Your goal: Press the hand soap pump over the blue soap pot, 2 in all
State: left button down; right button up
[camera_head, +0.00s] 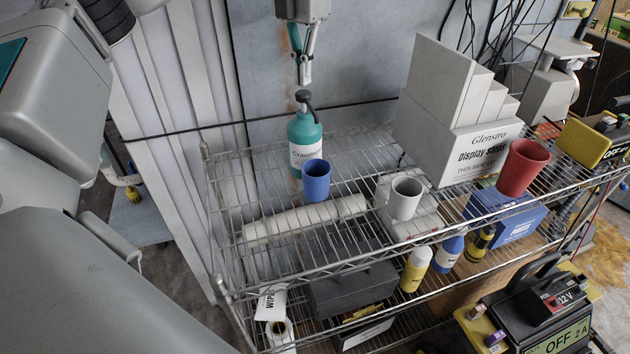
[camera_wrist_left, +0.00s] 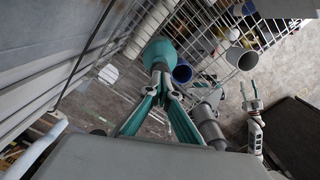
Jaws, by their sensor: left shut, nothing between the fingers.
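The hand soap pump is a teal bottle (camera_head: 305,135) with a white label and a dark pump head (camera_head: 303,95). It stands upright at the back left of the wire shelf's top. The blue soap pot (camera_head: 317,187) stands in front of it, below the nozzle side; the pot also shows in the left wrist view (camera_wrist_left: 182,73). My left gripper (camera_head: 305,80) is shut and empty, pointing down just above the pump head; I cannot tell whether it touches. In the left wrist view its fingertips (camera_wrist_left: 160,68) overlap the teal bottle (camera_wrist_left: 158,50). My right gripper (camera_wrist_left: 249,90) shows there with its fingers apart, away from the bottle.
Yellow (camera_head: 416,270) and blue (camera_head: 448,255) bottles are on the lower level. A wall is close behind the pump.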

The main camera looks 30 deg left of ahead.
aim_at(303, 93)
pick_arm(q)
jog(key=shift+f, duration=0.1)
jog(key=shift+f, duration=0.15)
jog(key=shift+f+b, duration=0.3)
jog(key=shift+f, duration=1.35)
jog(key=shift+r+p, duration=0.85)
jog(key=shift+r, duration=1)
